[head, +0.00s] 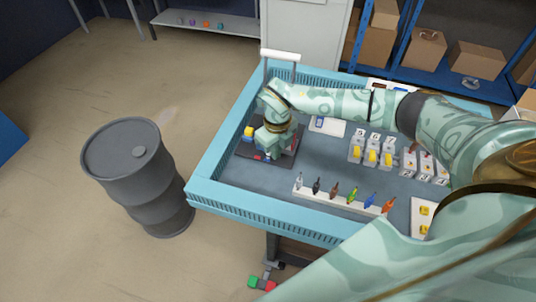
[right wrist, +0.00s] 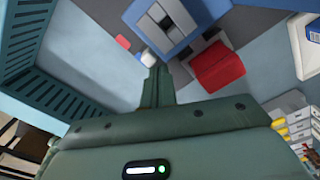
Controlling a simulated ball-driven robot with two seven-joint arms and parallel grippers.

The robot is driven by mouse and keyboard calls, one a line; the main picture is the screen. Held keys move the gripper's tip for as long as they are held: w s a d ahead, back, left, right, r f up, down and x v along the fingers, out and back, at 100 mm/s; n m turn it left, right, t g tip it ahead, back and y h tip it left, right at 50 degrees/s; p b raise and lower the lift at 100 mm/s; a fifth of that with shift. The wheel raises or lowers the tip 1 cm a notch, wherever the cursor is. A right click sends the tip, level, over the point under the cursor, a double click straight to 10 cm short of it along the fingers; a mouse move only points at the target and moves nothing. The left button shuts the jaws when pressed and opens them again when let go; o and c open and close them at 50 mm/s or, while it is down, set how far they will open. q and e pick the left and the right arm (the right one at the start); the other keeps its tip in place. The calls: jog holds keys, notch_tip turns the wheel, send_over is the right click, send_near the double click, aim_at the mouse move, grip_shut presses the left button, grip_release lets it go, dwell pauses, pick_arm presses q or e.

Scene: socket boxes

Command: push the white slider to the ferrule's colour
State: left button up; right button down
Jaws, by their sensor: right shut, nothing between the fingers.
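My right gripper (head: 272,152) is over the dark plate (head: 246,151) at the left end of the cart tray. In the right wrist view its fingers (right wrist: 158,78) are shut and empty. A small white block (right wrist: 149,57), which looks like the white slider, is just beyond the fingertips; I cannot tell whether they touch. A small red patch (right wrist: 122,42) lies to its left. A blue frame-like part (right wrist: 172,20) and a larger red block (right wrist: 218,68) are close by. I cannot make out which part is the ferrule. My left gripper is not in view.
A white rack (head: 335,201) with several coloured pen-like items stands along the tray's front. White units with yellow parts (head: 372,157) stand right of the plate. The teal tray wall (head: 222,137) rises close to the left. A grey drum (head: 140,175) stands outside.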

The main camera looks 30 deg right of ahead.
jog(key=shift+f, duration=0.7)
jog(key=shift+b, duration=0.3)
jog(key=shift+w+a, duration=0.1)
jog(key=shift+a, duration=0.1)
